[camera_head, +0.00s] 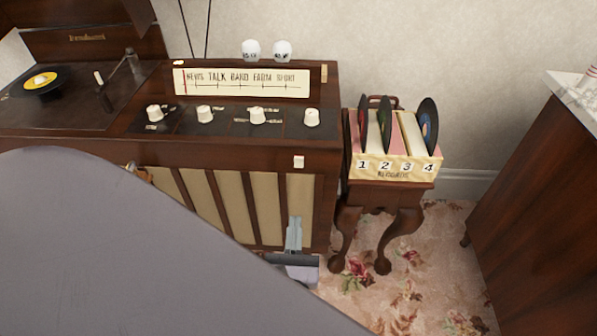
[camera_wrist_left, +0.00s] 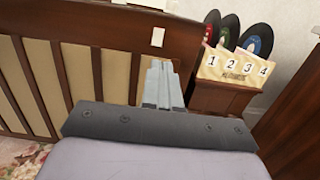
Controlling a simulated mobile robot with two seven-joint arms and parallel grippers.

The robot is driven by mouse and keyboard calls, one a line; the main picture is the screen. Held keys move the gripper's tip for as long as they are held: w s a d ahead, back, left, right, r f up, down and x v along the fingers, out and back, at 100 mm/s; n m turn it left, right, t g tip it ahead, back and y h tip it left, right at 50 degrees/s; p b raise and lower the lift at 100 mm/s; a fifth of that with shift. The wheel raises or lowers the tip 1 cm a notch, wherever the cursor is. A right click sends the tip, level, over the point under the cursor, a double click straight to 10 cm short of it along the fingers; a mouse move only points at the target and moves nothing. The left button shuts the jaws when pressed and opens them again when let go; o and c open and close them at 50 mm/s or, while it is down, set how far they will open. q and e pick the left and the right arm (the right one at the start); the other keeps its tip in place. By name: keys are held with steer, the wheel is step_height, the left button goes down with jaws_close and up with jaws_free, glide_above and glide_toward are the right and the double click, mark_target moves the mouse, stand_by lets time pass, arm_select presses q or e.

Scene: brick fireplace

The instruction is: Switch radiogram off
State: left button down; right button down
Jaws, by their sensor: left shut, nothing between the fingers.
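The radiogram (camera_head: 322,160) is a dark wooden cabinet with cream slatted cloth panels, a lit dial strip (camera_head: 241,83) and a row of white knobs (camera_head: 257,116). A small white switch (camera_head: 298,161) sits on its upper front right; it also shows in the left wrist view (camera_wrist_left: 157,37). My left gripper (camera_head: 294,222) is shut and empty, in front of the cabinet's right side. In the head view its fingertips appear below the switch, apart from it. The wrist view shows the closed fingers (camera_wrist_left: 160,66) pointing up towards it. My right gripper is out of sight.
A record rack (camera_head: 393,168) numbered 1 to 4 stands on a small carved table (camera_head: 378,203) right of the radiogram. A dark wooden cabinet (camera_head: 545,200) stands at far right. My grey arm hides the lower left.

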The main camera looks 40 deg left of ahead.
mark_target(300, 160)
arm_select(q)
steer(key=b+x, duration=0.1)
steer(key=x, duration=1.1)
steer(key=shift+w+a, duration=0.25)
steer(key=shift+w+a+r, duration=0.1)
steer(key=shift+w+a, duration=0.25)
steer(key=shift+w, duration=0.2)
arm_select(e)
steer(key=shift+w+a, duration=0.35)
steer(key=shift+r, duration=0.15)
